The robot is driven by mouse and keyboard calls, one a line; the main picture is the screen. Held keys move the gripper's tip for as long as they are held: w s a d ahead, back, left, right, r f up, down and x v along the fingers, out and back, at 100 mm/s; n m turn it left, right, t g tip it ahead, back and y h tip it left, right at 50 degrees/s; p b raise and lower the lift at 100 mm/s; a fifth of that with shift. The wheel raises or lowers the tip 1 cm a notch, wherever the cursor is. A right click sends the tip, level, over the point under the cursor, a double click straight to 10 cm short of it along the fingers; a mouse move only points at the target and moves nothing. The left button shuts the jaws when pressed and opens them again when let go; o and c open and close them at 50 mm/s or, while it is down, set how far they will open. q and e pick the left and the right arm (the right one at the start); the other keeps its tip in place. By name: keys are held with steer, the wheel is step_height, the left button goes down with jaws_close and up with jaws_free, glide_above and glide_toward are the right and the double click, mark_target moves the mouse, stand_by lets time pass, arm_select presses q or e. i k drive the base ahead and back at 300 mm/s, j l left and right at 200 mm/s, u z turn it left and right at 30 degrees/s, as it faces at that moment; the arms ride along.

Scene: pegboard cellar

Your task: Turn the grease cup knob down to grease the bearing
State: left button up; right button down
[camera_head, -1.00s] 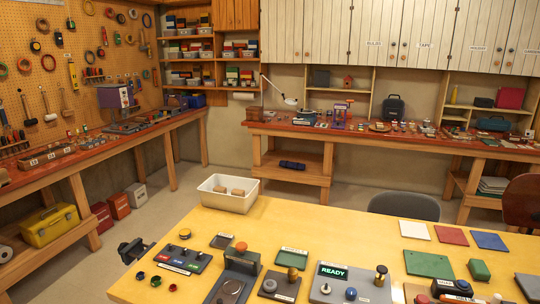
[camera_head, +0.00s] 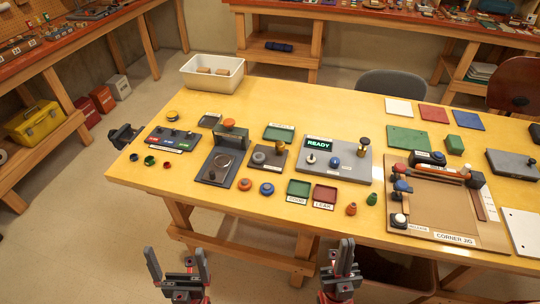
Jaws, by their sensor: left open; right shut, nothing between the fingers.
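A small dark base plate (camera_head: 252,166) with a grey round part (camera_head: 259,157) and a brass-coloured knob (camera_head: 280,147) sits mid-table. It looks like the grease cup and bearing, but its label is too small to read. My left gripper (camera_head: 177,262) is open and empty, in front of the table's near edge. My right gripper (camera_head: 342,256) is shut and empty, also in front of the table edge. Neither touches anything.
A black-based device with an orange knob (camera_head: 229,123) stands left of the plate. Orange and blue rings and green and red trays (camera_head: 325,194) lie in front. The corner jig (camera_head: 450,235) fills the right. A white bin (camera_head: 212,85) stands at the back left.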

mark_target(279, 146)
steer(key=i+l, duration=0.2)
steer(key=i, duration=0.25)
steer(key=i+l, duration=0.2)
steer(key=i, duration=0.25)
